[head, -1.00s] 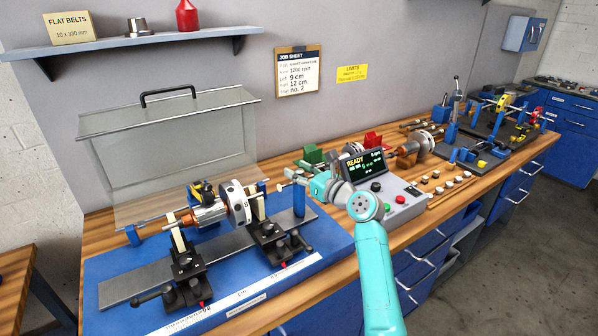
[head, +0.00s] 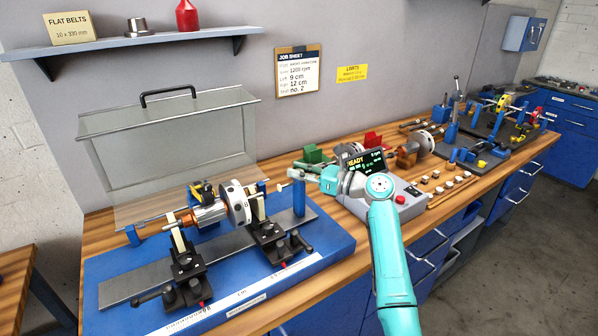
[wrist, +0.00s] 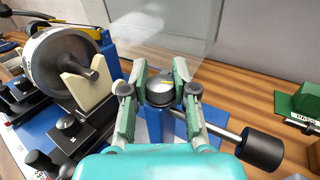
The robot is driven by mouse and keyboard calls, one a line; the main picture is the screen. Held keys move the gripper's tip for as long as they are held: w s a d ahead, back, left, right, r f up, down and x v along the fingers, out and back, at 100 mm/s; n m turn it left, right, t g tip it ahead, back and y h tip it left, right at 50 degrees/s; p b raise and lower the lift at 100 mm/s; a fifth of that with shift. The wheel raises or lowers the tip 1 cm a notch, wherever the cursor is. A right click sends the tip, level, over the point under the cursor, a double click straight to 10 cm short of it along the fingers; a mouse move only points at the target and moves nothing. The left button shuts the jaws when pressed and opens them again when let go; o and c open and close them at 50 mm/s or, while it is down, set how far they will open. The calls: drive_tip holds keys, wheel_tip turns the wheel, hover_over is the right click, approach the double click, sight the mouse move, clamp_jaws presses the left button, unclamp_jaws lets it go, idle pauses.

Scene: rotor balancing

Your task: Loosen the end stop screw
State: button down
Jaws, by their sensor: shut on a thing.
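The end stop is a blue post (head: 298,198) at the right end of the blue balancing stand in the head view. In the head view my gripper (head: 298,175) is at the top of the post and hides the knob. A rod with a black end (wrist: 262,148) passes through the post below the knob.
The rotor (head: 236,204) rests on its supports left of the post; its disc (wrist: 60,65) is close in the wrist view. A clear guard (head: 170,150) stands behind. The control box (head: 405,200) reads READY, right of my gripper. A green block (wrist: 297,98) lies right.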

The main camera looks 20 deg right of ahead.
drive_tip(key=shift+n+g+y, duration=1.3)
drive_tip(key=shift+n+g, duration=0.3)
drive_tip(key=shift+g, duration=0.8)
drive_tip(key=c, duration=0.9)
unclamp_jaws()
drive_tip(key=v, duration=1.2)
drive_tip(key=shift+w+f, duration=0.1)
drive_tip(key=shift+f, duration=0.1)
